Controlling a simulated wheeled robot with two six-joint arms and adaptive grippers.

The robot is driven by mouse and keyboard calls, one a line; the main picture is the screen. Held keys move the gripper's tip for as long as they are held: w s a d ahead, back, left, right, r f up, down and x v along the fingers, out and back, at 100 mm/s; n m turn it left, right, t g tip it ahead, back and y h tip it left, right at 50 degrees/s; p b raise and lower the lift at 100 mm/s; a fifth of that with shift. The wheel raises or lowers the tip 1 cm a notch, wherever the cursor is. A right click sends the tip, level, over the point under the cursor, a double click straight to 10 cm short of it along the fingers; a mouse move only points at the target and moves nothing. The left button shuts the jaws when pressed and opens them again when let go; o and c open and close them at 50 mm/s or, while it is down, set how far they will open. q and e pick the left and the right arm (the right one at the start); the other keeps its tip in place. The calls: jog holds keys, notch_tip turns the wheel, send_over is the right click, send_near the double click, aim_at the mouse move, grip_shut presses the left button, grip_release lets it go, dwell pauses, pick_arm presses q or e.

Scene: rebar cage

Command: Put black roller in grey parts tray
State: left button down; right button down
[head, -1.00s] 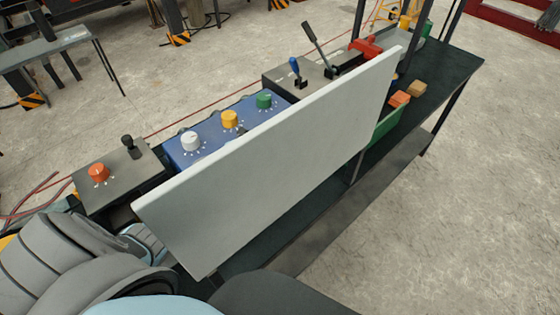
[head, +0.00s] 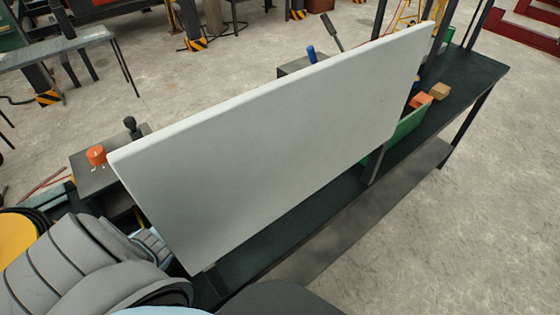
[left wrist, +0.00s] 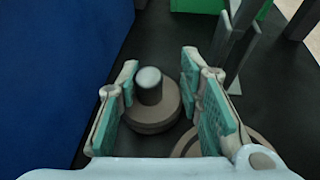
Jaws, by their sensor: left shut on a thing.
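In the left wrist view, my left gripper (left wrist: 160,92) has its two teal-padded fingers on either side of a round brown-grey piece (left wrist: 153,113) with a dark, light-topped knob, and is shut on it. I cannot tell for sure whether this is the black roller. A second round brown-grey piece (left wrist: 225,142) lies partly hidden behind the right finger. In the head view the left gripper cannot be made out behind the large pale panel. I cannot make out a grey parts tray in either view. My right gripper is not in view.
A large pale upright panel (head: 270,130) stands along the dark bench (head: 455,75) and hides much of it. A green bin (head: 403,130), an orange block (head: 421,99) and a tan block (head: 440,90) are at the far right. An orange knob (head: 96,155) shows at left.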

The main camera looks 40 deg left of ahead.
pick_arm(q)
jog(key=c, duration=1.6)
grip_release()
jog(key=o, duration=0.5)
